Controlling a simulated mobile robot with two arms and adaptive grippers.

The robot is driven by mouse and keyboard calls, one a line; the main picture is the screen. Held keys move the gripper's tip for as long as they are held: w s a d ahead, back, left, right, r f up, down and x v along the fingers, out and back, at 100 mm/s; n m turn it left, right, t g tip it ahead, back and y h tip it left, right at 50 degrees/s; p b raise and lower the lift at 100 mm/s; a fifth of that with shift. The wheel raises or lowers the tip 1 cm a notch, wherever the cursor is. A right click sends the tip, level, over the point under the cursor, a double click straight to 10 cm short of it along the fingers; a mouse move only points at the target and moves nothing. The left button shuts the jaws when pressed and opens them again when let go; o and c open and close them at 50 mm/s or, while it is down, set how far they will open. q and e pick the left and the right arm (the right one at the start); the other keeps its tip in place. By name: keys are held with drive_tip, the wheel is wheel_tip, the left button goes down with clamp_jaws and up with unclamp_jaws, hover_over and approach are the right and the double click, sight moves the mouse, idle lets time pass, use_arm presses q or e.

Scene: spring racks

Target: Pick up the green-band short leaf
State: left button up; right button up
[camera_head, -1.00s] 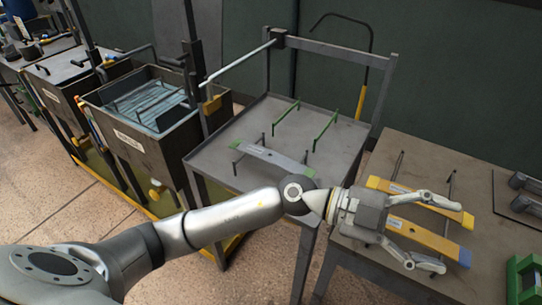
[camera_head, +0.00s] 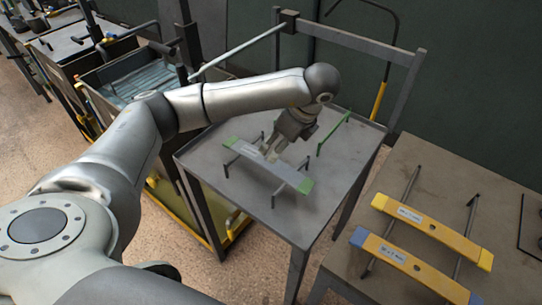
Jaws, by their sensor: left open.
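The green-band short leaf (camera_head: 256,163) is a grey flat bar with green ends and a small white label. It lies on dark supports on the grey metal table. My left gripper (camera_head: 274,151) is open and points down at the leaf's middle from its far side. Its fingers look very close to the leaf; I cannot tell whether they touch or straddle it. My left forearm and wrist pass above the table's far side and hide part of it. My right gripper is not in view.
A green-topped rail (camera_head: 333,133) stands behind the leaf. A frame with a slanted bar (camera_head: 240,54) rises behind. A bin (camera_head: 120,72) stands left.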

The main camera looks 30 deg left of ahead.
sight(266, 160)
use_arm(q)
drive_tip(key=x, duration=0.3)
drive_tip(key=shift+s+a+f, duration=0.15)
drive_tip(key=shift+s+f, duration=0.05)
drive_tip(key=shift+s, duration=0.2)
drive_tip(key=shift+w+a+f, duration=0.1)
drive_tip(key=shift+w+f, duration=0.05)
drive_tip(key=shift+f, duration=0.15)
drive_tip(key=shift+w+a+f, duration=0.15)
drive_tip(key=shift+f, duration=0.1)
drive_tip(key=p+x, duration=0.2)
drive_tip(key=x, duration=0.2)
drive_tip(key=shift+w+a+f, duration=0.1)
drive_tip(key=shift+a+f, duration=0.05)
drive_tip(key=shift+a, duration=0.05)
drive_tip(key=shift+f, duration=0.15)
drive_tip(key=shift+w, duration=0.1)
drive_tip(key=c, duration=1.4)
drive_tip(key=shift+c, duration=0.7)
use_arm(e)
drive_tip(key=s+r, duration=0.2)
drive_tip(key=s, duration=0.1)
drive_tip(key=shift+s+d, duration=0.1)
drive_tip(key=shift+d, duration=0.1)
